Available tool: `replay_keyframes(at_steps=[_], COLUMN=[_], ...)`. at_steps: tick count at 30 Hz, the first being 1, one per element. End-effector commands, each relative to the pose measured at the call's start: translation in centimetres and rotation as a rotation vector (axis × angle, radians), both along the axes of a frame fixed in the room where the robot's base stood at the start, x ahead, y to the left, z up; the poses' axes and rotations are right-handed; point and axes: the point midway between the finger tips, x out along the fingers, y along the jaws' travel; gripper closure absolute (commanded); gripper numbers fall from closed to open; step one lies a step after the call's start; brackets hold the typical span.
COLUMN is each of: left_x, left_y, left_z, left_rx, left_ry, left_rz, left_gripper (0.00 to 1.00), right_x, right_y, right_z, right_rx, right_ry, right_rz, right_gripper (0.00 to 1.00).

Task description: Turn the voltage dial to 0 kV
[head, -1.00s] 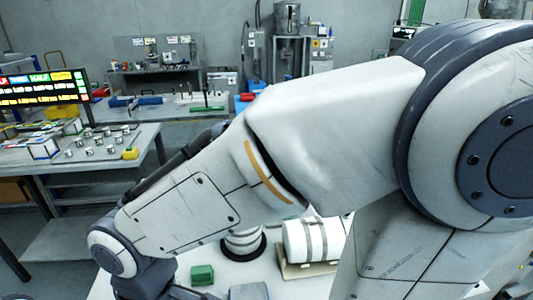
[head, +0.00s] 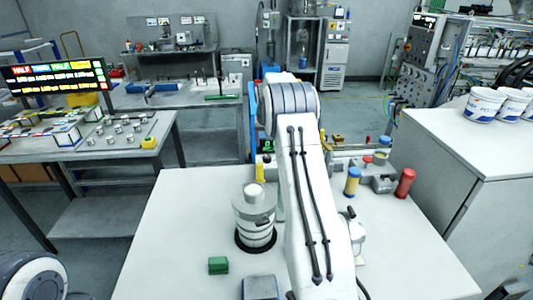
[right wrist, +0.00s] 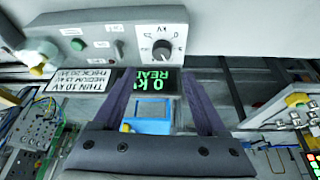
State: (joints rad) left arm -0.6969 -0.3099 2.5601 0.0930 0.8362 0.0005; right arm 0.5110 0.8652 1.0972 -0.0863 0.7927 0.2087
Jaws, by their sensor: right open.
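The voltage dial (right wrist: 161,50), a round dark knob on a white plate marked kV, shows at the top of the right wrist view, which is upside down. A green-lit display (right wrist: 152,82) beside it shows 0 and part of a kV and READY text, partly cut off by a finger. My right gripper (right wrist: 157,76) is open, its two dark fingers apart and short of the dial, with nothing between them. In the head view my right arm hides the dial and most of that gripper. My left gripper is out of view.
On the white table (head: 180,220) stand a striped cylinder (head: 254,222) and a green block (head: 218,265).

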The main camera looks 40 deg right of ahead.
Motion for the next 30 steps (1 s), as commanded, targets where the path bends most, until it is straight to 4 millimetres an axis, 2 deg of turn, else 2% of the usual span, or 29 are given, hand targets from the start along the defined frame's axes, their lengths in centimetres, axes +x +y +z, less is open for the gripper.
replay_keyframes(at_steps=[9,13,19,27,28,30], left_x=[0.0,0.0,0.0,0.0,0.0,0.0], left_y=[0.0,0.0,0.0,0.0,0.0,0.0], left_z=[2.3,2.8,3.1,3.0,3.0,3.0], left_rx=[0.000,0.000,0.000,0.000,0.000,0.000], left_ry=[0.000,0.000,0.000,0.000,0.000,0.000], left_rz=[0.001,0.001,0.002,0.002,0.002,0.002], left_gripper=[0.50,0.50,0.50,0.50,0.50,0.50], right_x=[1.8,2.4,2.7,2.8,2.8,2.8], right_y=[-1.1,-1.5,-1.9,-1.9,-1.9,-1.9], right_z=[-5.4,-7.0,-8.2,-8.4,-8.4,-8.4], right_rx=[0.001,0.001,0.001,0.001,0.001,0.001], right_ry=[0.003,0.002,0.000,0.000,0.000,0.000], right_rz=[0.004,0.004,0.004,0.004,0.004,0.004], right_gripper=[0.26,0.26,0.26,0.26,0.33,0.60])
